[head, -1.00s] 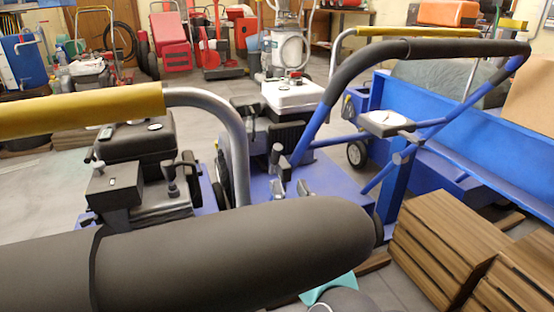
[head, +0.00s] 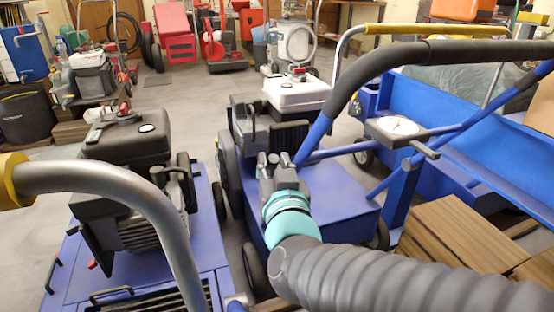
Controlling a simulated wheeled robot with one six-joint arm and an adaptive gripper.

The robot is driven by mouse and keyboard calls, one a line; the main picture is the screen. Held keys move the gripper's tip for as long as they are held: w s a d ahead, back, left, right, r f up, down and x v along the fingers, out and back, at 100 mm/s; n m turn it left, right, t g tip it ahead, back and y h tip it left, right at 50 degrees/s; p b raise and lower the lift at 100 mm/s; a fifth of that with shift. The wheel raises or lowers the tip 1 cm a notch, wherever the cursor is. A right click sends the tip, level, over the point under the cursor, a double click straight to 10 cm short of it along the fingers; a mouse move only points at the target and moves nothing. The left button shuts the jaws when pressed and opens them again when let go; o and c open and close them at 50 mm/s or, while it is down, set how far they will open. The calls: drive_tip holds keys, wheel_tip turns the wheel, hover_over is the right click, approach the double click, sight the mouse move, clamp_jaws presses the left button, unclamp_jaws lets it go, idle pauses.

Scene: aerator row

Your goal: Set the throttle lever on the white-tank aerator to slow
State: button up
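The white-tank aerator is a blue machine in the middle of the head view, with a white tank (head: 298,93) on a dark engine (head: 290,135). Its blue handle frame with a black grip rises to the right. On that frame sits a plate with a round white dial (head: 397,126) and a short dark lever-like bar (head: 422,149) at its near edge. I cannot tell the lever's setting or read any marks. My gripper (head: 273,160) is in front of the engine, left of the dial and apart from it. Its fingers are small and seen from behind; I cannot tell their opening.
A black-tank aerator (head: 128,140) with a grey handle (head: 120,185) stands close on the left. Brown stacked boards (head: 455,235) lie at lower right. A blue trough-like machine (head: 460,135) stands behind the dial. Open grey floor (head: 195,90) lies behind the aerators.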

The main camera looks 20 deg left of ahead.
drive_tip(key=shift+a, duration=0.25)
clamp_jaws()
